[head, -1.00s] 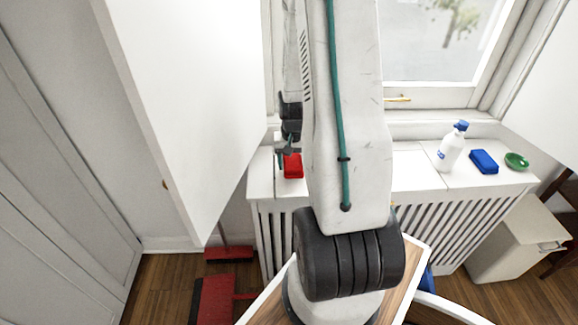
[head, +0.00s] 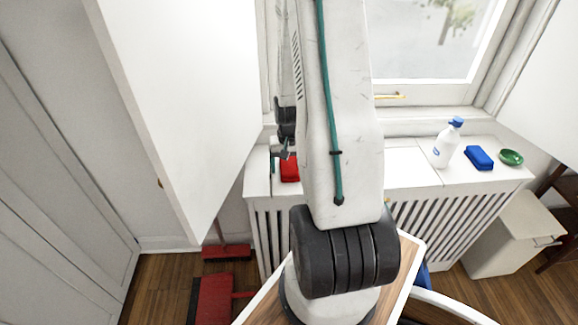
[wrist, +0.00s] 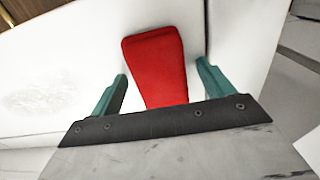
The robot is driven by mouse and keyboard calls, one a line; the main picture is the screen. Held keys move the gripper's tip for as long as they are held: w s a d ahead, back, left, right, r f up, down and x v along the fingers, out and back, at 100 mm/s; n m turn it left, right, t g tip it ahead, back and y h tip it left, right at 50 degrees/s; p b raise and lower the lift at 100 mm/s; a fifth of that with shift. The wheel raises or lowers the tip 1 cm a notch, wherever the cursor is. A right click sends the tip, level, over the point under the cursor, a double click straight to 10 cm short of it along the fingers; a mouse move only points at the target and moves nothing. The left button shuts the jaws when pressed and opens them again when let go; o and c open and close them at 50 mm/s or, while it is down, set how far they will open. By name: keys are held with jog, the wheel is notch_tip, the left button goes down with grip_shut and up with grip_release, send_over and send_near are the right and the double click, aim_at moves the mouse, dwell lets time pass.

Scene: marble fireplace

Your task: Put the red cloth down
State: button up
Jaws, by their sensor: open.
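The red cloth (head: 290,168) lies on the white radiator cover (head: 412,180), near its left end, partly hidden behind my arm in the head view. In the wrist view the red cloth (wrist: 157,66) lies flat on the white surface, between and beyond my two green fingertips. My gripper (wrist: 162,78) is open, with a gap between each finger and the cloth. In the head view my gripper (head: 280,158) is small and partly hidden beside the cloth.
A white spray bottle (head: 447,143), a blue sponge-like block (head: 479,158) and a green dish (head: 511,157) stand at the right of the cover. An open white door panel (head: 185,100) is close on the left. A white bin (head: 513,238) stands at the right.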

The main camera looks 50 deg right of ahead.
aim_at(289, 165)
notch_tip(289, 165, up, 12)
dwell(0.3)
jog(key=shift+f, duration=0.1)
dwell(0.4)
jog(key=s+a+r+n, duration=0.3)
jog(key=a+r, duration=0.4)
jog(key=a, duration=0.3)
jog(key=s+a+r+n+t, duration=0.1)
jog(key=s+a+r+n, duration=0.2)
jog(key=a, duration=0.7)
jog(key=s+a+r+n, duration=0.4)
jog(key=s+a+r, duration=0.2)
jog(key=a+r, duration=0.4)
jog(key=shift+s+r, duration=0.15)
jog(key=shift+r, duration=0.15)
jog(key=shift+o, duration=0.6)
